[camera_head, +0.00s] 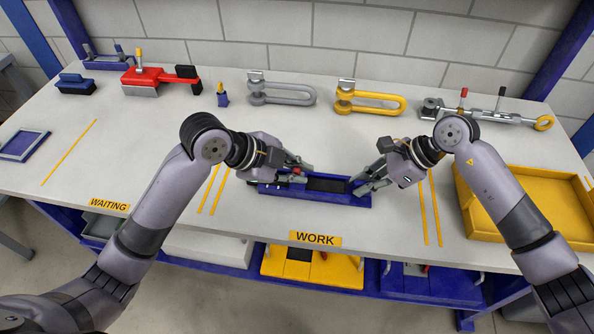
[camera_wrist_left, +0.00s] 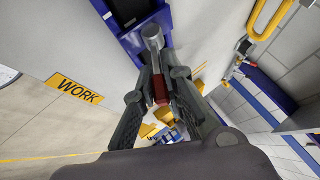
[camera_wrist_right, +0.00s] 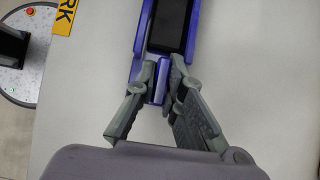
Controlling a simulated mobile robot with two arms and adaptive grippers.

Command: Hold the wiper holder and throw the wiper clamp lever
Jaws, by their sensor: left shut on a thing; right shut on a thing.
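The wiper holder (camera_head: 335,199) is a long blue tray with a black strip (camera_head: 327,184) in it, lying at the WORK mark. My right gripper (camera_head: 362,184) is shut on the holder's right end; the right wrist view shows its fingers (camera_wrist_right: 160,78) on both sides of the narrow blue end. My left gripper (camera_head: 298,169) is at the holder's left end. The left wrist view shows its fingers (camera_wrist_left: 160,85) shut around the red grip of the clamp lever (camera_wrist_left: 160,90). A grey round part (camera_wrist_left: 152,33) sits just beyond that grip. The fingers partly hide the lever.
A yellow tray (camera_head: 474,215) stands at the right. A grey shackle (camera_head: 280,93), a yellow shackle (camera_head: 370,98), a red tool (camera_head: 150,77) and a rod with an eye (camera_head: 490,112) lie along the back. The table between holder and back row is mostly clear.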

